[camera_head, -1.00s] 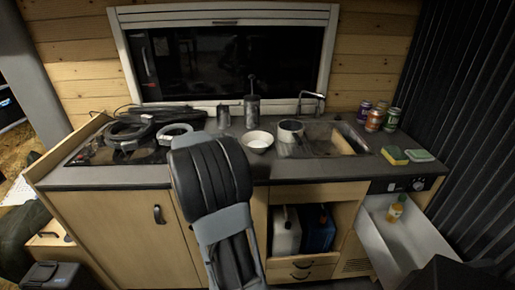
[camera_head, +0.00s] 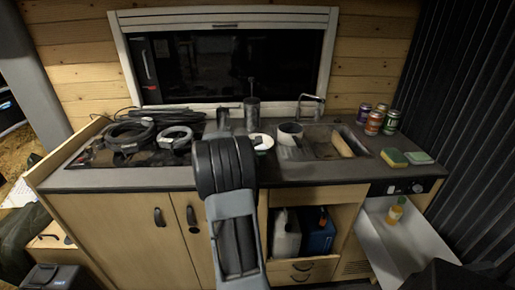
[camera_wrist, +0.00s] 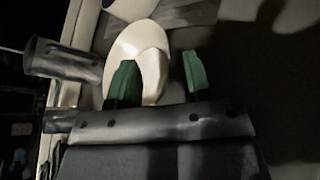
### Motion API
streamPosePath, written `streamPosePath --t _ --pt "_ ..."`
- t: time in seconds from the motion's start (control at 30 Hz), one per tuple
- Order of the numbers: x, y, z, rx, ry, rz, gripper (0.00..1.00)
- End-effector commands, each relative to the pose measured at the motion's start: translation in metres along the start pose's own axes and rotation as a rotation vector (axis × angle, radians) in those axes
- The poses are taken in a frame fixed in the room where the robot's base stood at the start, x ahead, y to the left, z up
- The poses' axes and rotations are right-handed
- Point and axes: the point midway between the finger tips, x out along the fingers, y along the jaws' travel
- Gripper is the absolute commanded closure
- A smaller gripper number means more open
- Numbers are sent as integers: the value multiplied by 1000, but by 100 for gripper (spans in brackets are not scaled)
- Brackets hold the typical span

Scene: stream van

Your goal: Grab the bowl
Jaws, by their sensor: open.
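The white bowl (camera_head: 268,143) is on the dark counter, left of the sink, partly hidden behind my arm and gripper in the head view. In the wrist view the bowl (camera_wrist: 139,45) lies just beyond my gripper (camera_wrist: 158,78). The gripper's two green fingers are apart with a gap between them. The left finger overlaps the bowl's near part in the picture. The right finger is just right of the bowl's edge. Part of the bowl shows in the gap, and I cannot tell whether a finger touches it.
A white pot (camera_head: 290,133) stands right of the bowl beside the sink (camera_head: 325,148). A dark cylinder (camera_head: 251,110) and a metal pot (camera_head: 222,117) stand behind. Coiled cables (camera_head: 130,135) lie on the left. Several cans (camera_head: 374,122) and sponges (camera_head: 394,157) are on the right.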

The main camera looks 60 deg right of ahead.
Motion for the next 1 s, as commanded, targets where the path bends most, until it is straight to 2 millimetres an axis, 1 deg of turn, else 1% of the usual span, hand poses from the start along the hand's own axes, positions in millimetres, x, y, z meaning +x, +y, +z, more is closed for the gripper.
streamPosePath --t 0.03,0.1,0.3,0.77,1.0 --pt "6 0 0 0 -1 -2 55" --pt "10 0 0 0 1 0 55" --pt "10 0 0 0 1 1 56" --pt "10 0 0 -1 1 0 100" --pt "10 0 0 0 0 1 100"
